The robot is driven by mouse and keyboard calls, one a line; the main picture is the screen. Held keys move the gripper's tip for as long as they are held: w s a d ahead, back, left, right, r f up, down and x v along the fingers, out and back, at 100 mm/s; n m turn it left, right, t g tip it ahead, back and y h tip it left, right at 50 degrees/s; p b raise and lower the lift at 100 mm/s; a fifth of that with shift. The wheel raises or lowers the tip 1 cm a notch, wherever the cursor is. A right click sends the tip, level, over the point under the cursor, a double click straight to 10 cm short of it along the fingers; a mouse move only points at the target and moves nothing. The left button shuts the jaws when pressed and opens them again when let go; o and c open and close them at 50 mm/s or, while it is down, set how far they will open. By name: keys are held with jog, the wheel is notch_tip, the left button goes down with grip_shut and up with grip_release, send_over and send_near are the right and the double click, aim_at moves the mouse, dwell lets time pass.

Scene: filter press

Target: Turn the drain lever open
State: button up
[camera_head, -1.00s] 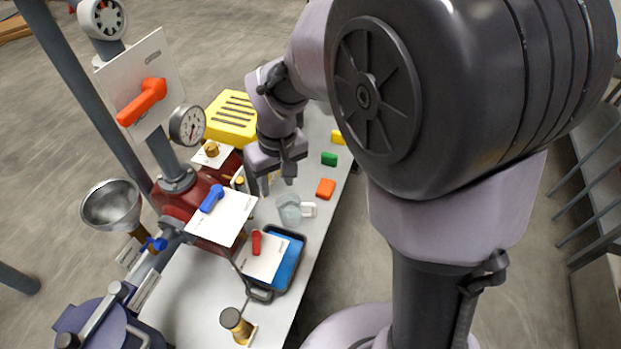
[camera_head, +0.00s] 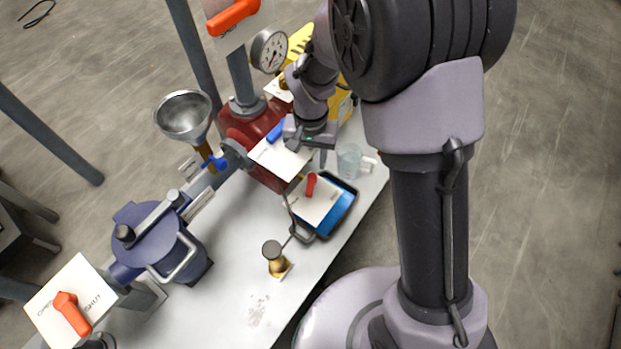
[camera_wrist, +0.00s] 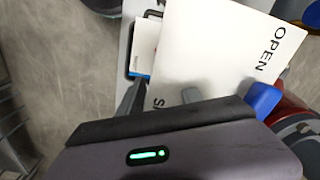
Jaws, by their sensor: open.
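My gripper (camera_head: 313,152) is open and empty, over the right edge of a white plate (camera_head: 278,160) on the red body. In the wrist view its fingers (camera_wrist: 160,97) show apart against that plate (camera_wrist: 225,45), which reads OPEN and a partly hidden SH. A blue lever (camera_head: 275,131) is on this plate, left of my gripper; it also shows in the wrist view (camera_wrist: 262,99). A red lever (camera_head: 311,184) is on a lower white plate (camera_head: 308,208) over a black tray (camera_head: 347,208) with blue inside. I cannot read which lever is the drain.
A clear cup (camera_head: 349,160) stands behind the tray. A brass-coloured post (camera_head: 273,256), a blue pot (camera_head: 160,240) and a funnel (camera_head: 184,116) are nearby. Orange levers are at top (camera_head: 233,15) and lower left (camera_head: 72,314).

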aim_at(310, 187)
notch_tip(310, 187, down, 14)
jog(key=b, duration=0.4)
jog(key=shift+w+a+r, duration=0.1)
jog(key=shift+r, duration=0.15)
jog(key=shift+c, duration=0.2)
